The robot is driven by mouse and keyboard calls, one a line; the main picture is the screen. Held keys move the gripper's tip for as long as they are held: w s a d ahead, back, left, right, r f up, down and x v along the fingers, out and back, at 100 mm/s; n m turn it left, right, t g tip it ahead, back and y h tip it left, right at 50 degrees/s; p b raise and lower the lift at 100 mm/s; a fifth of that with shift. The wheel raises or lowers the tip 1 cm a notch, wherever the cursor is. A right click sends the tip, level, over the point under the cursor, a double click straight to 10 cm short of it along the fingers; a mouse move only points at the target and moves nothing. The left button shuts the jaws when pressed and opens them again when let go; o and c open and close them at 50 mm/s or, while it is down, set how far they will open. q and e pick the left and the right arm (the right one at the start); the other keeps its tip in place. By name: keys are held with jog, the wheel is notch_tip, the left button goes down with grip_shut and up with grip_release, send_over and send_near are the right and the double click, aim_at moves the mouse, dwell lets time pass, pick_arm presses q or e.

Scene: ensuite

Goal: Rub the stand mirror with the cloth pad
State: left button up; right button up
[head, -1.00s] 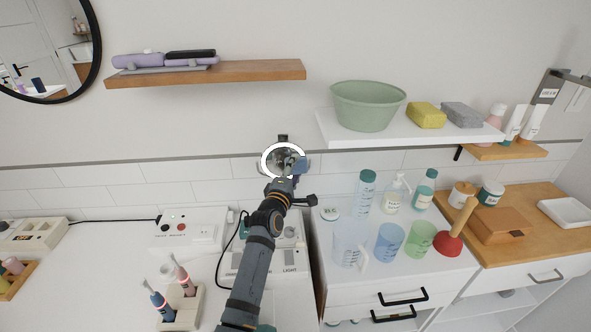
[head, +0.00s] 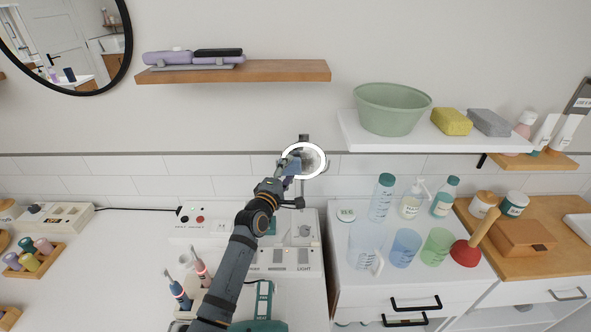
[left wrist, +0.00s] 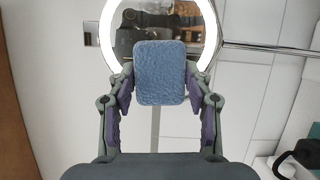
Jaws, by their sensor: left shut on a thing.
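The stand mirror (head: 311,161) is round with a bright white ring and stands upright near the tiled wall, behind a grey control box. It also fills the top of the left wrist view (left wrist: 197,18). The blue cloth pad (left wrist: 160,72) is held between the fingers of my left gripper (left wrist: 157,88). In the head view my left gripper (head: 282,179) is at the left part of the mirror, with the pad (head: 291,165) in front of the glass. I cannot tell whether the pad touches the glass. My right gripper is not in view.
A wooden shelf (head: 285,71) and a white shelf (head: 385,140) with a green basin (head: 393,108) are above. Bottles, cups and a plunger (head: 470,250) stand to the right. Toothbrushes in a holder (head: 190,294) are left of my arm. The counter at far left has free room.

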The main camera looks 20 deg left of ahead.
aim_at(319, 161)
pick_arm(q)
jog(key=shift+w+d+r+p, duration=0.2)
jog(key=shift+d+p, duration=0.15)
jog(key=shift+d, duration=0.35)
jog(key=shift+w+d+r+p, duration=0.2)
jog(key=shift+d+p, duration=0.1)
jog(key=shift+d, duration=0.35)
jog(key=shift+w+d+r+p, duration=0.1)
jog(key=shift+w+d+p, duration=0.2)
jog(key=shift+d, duration=0.4)
jog(key=shift+d, duration=0.1)
jog(key=shift+w+d+r+p, duration=0.1)
jog(key=shift+w+d+p, duration=0.15)
jog(key=shift+d, duration=0.65)
jog(key=shift+w+d+p, duration=0.25)
jog(key=shift+d, duration=0.65)
